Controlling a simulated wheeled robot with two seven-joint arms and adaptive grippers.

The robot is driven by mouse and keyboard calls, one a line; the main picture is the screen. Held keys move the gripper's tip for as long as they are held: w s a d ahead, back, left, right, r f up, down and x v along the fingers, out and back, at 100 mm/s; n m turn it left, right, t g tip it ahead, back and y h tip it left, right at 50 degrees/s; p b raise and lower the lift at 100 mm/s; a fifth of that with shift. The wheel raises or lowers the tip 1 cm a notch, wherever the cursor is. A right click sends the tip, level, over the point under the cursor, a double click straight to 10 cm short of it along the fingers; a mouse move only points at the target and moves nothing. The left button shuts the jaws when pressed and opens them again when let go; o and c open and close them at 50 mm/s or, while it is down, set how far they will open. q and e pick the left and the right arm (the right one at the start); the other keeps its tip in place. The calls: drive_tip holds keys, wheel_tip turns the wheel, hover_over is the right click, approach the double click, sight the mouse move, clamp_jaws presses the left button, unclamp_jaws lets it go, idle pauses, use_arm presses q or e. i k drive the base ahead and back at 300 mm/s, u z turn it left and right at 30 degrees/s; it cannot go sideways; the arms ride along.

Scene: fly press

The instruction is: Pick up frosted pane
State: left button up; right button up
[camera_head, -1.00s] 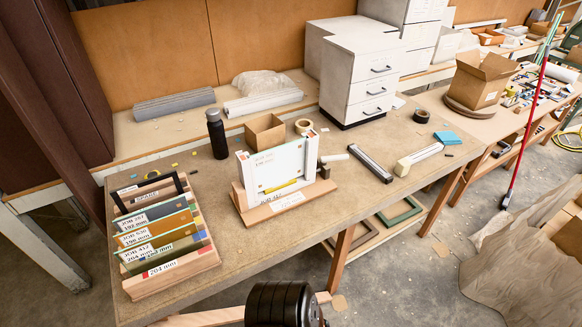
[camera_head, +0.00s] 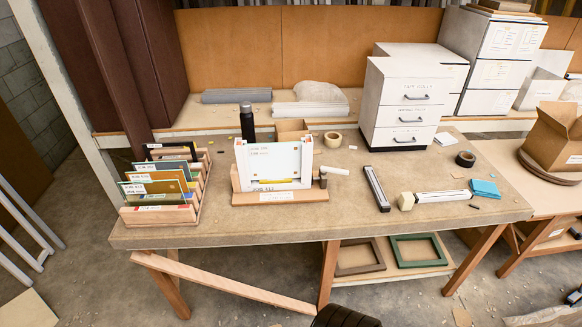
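A whitish, frosted-looking pane (camera_head: 273,160) stands upright in a wooden stand (camera_head: 280,197) at the middle of the workbench. A yellow strip crosses its lower part, and a label is on the stand's front. I cannot tell for sure that it is the frosted pane. To its left, a slotted wooden rack (camera_head: 160,216) holds several labelled panes, among them a brown one (camera_head: 158,187). The panes overlap, so those behind are partly hidden. Neither of my grippers can be made out in the head view.
A black bottle (camera_head: 247,121), cardboard box (camera_head: 291,130) and tape roll (camera_head: 333,139) stand behind the stand. A white drawer unit (camera_head: 404,105) is at the back. A dark bar (camera_head: 377,188) and a white-blocked tool (camera_head: 435,198) lie to the right. The bench's front edge is clear.

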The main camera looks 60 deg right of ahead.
sight(278, 160)
drive_tip(key=z, duration=1.35)
